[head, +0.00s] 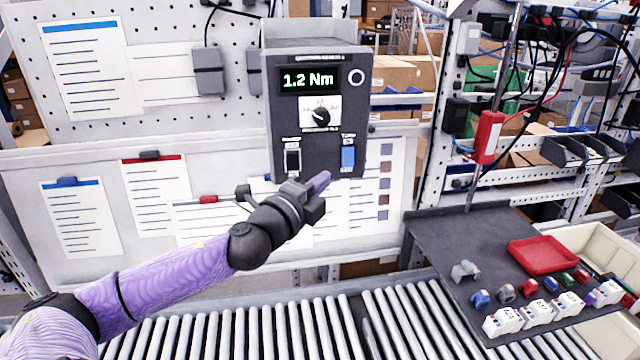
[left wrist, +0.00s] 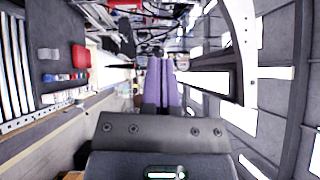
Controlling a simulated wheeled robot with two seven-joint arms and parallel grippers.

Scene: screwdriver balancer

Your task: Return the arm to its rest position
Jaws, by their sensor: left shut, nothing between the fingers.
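My left arm comes in from the left in the head view. Its left gripper (head: 319,183) points up and to the right, just below the dark control box (head: 316,60). The gripper is shut with nothing between its purple fingers; the fingers (left wrist: 161,82) also show pressed together in the left wrist view. I cannot tell whether the fingers touch the box. My right gripper is out of view.
A roller conveyor (head: 240,325) runs along the bottom. A dark shelf (head: 450,235) at the right holds a red tray (head: 543,255) and several small parts. A red device (head: 488,137) hangs above it. Papers cover the pegboard behind the gripper.

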